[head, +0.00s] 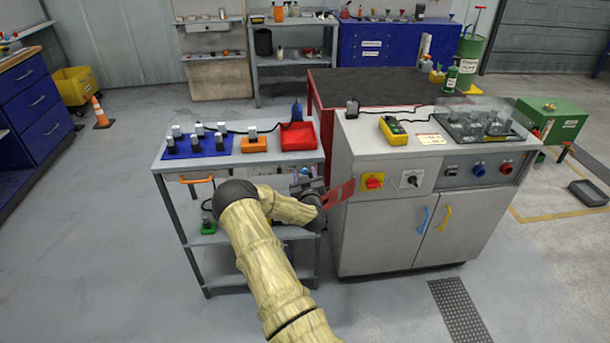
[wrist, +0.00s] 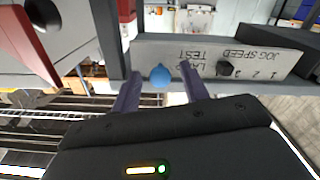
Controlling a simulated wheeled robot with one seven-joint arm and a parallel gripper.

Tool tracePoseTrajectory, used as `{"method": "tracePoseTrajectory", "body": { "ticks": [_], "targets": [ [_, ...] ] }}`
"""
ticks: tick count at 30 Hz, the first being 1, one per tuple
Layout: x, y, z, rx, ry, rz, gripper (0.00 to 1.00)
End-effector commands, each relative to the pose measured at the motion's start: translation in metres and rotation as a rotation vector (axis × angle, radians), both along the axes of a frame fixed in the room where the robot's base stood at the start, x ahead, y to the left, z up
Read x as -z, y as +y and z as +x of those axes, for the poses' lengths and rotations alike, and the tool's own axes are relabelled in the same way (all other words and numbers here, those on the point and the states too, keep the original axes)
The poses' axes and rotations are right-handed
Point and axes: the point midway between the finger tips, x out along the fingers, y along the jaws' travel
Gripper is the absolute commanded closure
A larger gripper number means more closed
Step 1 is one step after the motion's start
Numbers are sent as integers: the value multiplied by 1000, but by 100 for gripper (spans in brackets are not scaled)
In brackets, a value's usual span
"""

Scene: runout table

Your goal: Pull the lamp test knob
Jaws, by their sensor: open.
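The lamp test knob (wrist: 160,76) is a small round blue knob in the wrist view. It sits by the edge of a grey label plate (wrist: 200,55), whose lettering appears upside down. My gripper (wrist: 161,72) is open, with one dark finger on each side of the knob. Gaps show between the fingers and the knob; I cannot tell how far along the fingers it lies in depth. In the head view my gripper (head: 312,186) is at the right front of the grey trolley (head: 168,164), and I cannot make out the knob there.
A red plate (head: 338,196) is beside my gripper, in front of the grey cabinet (head: 375,235). Floor left of the trolley is clear.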

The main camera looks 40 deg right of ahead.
Motion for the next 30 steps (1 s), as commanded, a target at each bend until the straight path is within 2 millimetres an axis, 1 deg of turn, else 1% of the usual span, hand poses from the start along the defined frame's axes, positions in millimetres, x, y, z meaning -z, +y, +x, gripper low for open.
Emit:
{"method": "tracePoseTrajectory", "body": {
  "ticks": [1,5,6,8,11,18,26,27,30],
  "targets": [
    [0,0,0,0,0,0,55],
    [0,0,0,0,0,0,81],
    [0,0,0,0,0,0,89],
    [0,0,0,0,0,0,100],
    [0,0,-1,0,-1,-1,100],
    [-1,8,-13,0,-1,0,100],
    [-1,10,-13,-2,-1,-1,100],
    [-1,10,-13,-2,-1,-1,74],
    [-1,10,-13,-2,-1,-1,55]
  ]
}}
